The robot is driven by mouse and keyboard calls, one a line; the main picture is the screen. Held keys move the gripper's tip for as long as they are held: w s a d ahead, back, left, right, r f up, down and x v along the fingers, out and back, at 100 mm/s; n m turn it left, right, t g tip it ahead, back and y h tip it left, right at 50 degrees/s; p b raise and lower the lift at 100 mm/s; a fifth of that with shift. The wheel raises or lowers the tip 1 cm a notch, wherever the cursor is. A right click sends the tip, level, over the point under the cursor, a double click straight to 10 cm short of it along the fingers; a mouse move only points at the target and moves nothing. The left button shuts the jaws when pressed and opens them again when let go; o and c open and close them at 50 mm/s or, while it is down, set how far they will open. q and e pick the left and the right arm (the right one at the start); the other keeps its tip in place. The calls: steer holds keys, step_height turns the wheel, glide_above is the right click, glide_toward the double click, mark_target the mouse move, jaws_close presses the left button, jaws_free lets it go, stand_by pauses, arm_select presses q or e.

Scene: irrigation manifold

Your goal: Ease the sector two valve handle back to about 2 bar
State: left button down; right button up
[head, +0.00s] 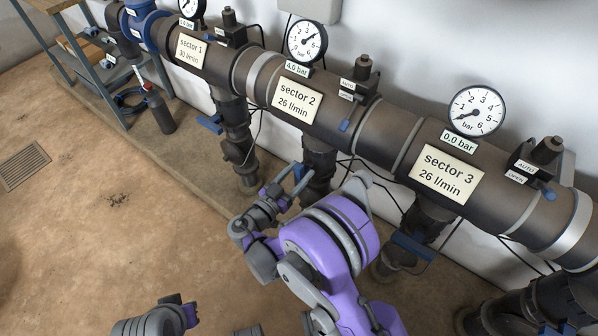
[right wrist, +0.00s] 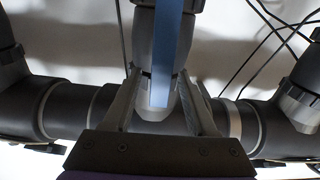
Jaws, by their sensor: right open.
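The sector two valve handle (head: 300,172) is a blue lever below the main pipe, under the sector 2 label (head: 295,102) reading 26 l/min. In the right wrist view the blue handle (right wrist: 168,50) runs between my fingers. My right gripper (right wrist: 161,82) is open around it, with a gap visible on each side. In the head view my right gripper (head: 287,190) is at the handle, partly hidden by my wrist. The sector 2 gauge (head: 306,41) has a plate (head: 298,69) that appears to read 4.0 bar. A part of my left arm (head: 160,317) shows at the bottom edge; its fingers are unclear.
The sector 1 handle (head: 210,124) and sector 3 handle (head: 412,247) are similar blue levers to either side. The sector 3 gauge (head: 476,111) reads 0.0 bar. Thin black cables hang near the pipes. The brown floor (head: 110,225) at left is mostly clear.

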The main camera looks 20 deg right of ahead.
steer(key=shift+w+d, duration=0.15)
steer(key=shift+d, duration=0.05)
jaws_close()
steer(key=shift+a+n, duration=0.1)
steer(key=shift+n, duration=0.3)
steer(key=n, duration=0.3)
steer(key=w+n, duration=0.1)
steer(key=shift+a+f+n, duration=0.25)
steer(key=shift+a+n, duration=0.05)
steer(key=n, duration=0.4)
steer(key=f+n+b, duration=0.1)
steer(key=shift+w+a+n, duration=0.3)
steer(key=shift+w+n, duration=0.05)
steer(key=shift+n, duration=0.05)
stand_by(0.4)
